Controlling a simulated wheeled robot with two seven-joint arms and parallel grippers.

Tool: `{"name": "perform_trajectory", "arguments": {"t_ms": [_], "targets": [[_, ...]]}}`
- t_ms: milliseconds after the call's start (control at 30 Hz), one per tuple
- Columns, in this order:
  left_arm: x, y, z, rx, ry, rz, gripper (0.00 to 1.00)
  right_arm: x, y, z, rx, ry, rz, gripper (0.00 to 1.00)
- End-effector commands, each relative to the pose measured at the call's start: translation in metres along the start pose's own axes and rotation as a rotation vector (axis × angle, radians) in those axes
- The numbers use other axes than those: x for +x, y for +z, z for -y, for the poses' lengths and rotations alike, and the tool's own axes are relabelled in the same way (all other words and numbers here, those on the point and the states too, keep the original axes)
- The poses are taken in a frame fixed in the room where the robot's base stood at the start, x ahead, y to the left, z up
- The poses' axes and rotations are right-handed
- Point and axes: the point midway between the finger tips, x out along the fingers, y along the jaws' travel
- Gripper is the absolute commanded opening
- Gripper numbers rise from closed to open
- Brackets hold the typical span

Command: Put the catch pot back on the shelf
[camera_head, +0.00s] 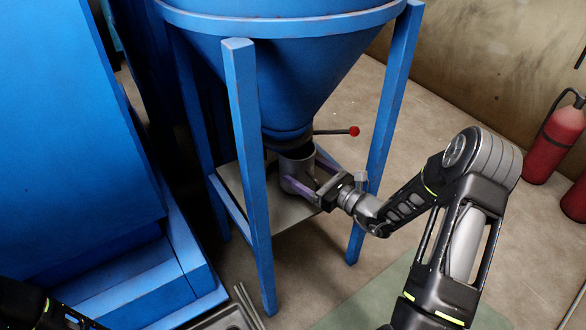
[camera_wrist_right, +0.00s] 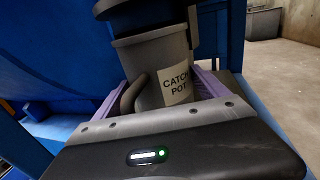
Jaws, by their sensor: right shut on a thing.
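The grey catch pot (camera_head: 294,168) is under the blue hopper cone, just below its dark outlet (camera_head: 288,138). The right wrist view shows the pot (camera_wrist_right: 152,57) with its "CATCH POT" label facing me. My right gripper (camera_head: 301,184) is shut on the pot, with one purple finger on each side. The shelf (camera_head: 285,213) is a grey plate between the blue legs, below the pot. I cannot tell whether the pot's base touches the shelf. My left arm shows only in the bottom left corner; its gripper is out of view.
A blue front leg (camera_head: 249,170) stands left of the pot and another leg (camera_head: 387,130) stands to the right. A lever with a red knob (camera_head: 353,131) sticks out above the gripper. Red fire extinguishers (camera_head: 552,143) stand at the far right.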

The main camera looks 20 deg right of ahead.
Motion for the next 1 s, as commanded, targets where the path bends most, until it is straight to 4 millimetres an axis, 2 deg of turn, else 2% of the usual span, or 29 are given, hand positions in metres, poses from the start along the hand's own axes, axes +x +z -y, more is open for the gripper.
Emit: {"name": "perform_trajectory", "arguments": {"t_ms": [167, 433, 500, 933, 967, 1000], "targets": [[0.002, 0.0, 0.001, 0.0, 0.0, -0.001, 0.0, 0.006, 0.001, -0.001, -0.002, 0.002, 0.005, 0.12], [0.017, -0.001, 0.005, -0.001, 0.0, -0.007, 0.0, 0.049, 0.0, -0.002, -0.003, 0.004, 0.006, 0.12], [0.025, -0.002, 0.008, -0.001, 0.0, -0.011, 0.0, 0.046, -0.013, 0.0, -0.001, 0.001, 0.003, 0.12], [0.026, -0.003, 0.008, -0.001, 0.0, -0.013, 0.0, 0.045, -0.017, 0.0, -0.001, 0.001, 0.004, 0.12], [0.025, -0.003, 0.008, -0.001, 0.0, -0.013, 0.0, 0.045, -0.018, 0.0, 0.0, 0.0, 0.001, 0.85], [0.025, -0.003, 0.008, -0.001, 0.0, -0.013, 0.0, 0.045, -0.017, 0.0, 0.0, 0.0, 0.001, 0.88]]}}
